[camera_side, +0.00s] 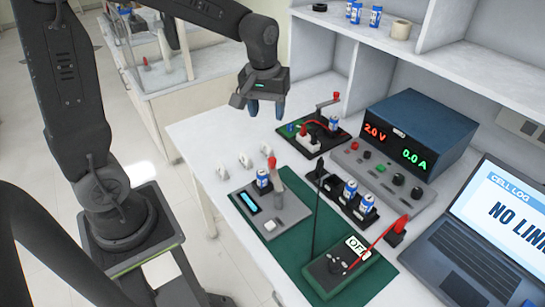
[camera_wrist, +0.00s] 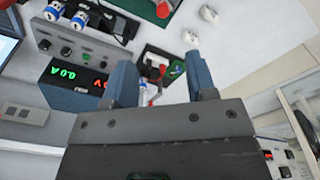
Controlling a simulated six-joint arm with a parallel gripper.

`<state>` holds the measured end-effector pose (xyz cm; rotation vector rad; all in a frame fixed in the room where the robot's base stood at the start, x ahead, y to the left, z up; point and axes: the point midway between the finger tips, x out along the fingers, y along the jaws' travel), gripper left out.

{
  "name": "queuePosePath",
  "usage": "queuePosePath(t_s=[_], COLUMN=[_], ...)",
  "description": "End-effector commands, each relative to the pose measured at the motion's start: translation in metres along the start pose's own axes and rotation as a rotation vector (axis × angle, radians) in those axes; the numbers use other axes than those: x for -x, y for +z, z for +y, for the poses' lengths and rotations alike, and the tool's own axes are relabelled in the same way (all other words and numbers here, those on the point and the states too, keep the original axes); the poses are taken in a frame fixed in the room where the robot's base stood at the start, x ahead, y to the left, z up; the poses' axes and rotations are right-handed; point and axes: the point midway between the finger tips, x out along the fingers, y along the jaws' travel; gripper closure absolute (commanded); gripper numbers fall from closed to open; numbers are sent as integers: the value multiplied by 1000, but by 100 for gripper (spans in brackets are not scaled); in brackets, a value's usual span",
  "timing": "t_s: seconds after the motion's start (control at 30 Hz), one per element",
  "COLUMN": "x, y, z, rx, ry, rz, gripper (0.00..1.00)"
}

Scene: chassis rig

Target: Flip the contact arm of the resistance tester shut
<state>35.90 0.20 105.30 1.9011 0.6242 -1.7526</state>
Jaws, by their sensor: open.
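The grey resistance tester (camera_side: 268,222) lies on a green mat in the side view, with a lit blue display and a white button. A blue-and-white cell (camera_side: 263,178) stands on it. Its contact arm (camera_side: 279,181) stands raised beside the cell, with a red knob (camera_side: 271,162) on top. My gripper (camera_side: 266,108) is open and empty, pointing down above the table's back left, apart from the tester. In the wrist view my gripper (camera_wrist: 158,62) has its blue fingers spread, with a dark board partly visible between them. The tester is mostly out of that view.
A dark board (camera_side: 296,137) with a red-knobbed lever stands behind the tester. A cell holder (camera_side: 340,205), power supply (camera_side: 415,130), green meter (camera_side: 345,275) with black and red probes, and laptop (camera_side: 490,230) crowd the right. Several white clips (camera_side: 222,172) sit left of the tester.

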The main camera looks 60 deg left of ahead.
Motion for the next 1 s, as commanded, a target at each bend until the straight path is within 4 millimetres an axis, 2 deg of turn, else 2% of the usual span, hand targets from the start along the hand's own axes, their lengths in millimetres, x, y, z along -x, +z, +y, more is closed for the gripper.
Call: queuePosePath(t_s=[0.03, 0.1, 0.23, 0.47, 0.8, 1.0], x=[-12, -22, -34, -56, -126, -156], y=[-9, -17, -24, -23, -18, -16], z=[1, 2, 3, 2, -1, -2], rx=[38, 79, 121, 128, 125, 125], ry=[-16, -29, -43, -46, -47, -45], rz=[-25, -45, -63, -69, -71, -68], gripper=[48, 48, 48, 48, 48, 48])
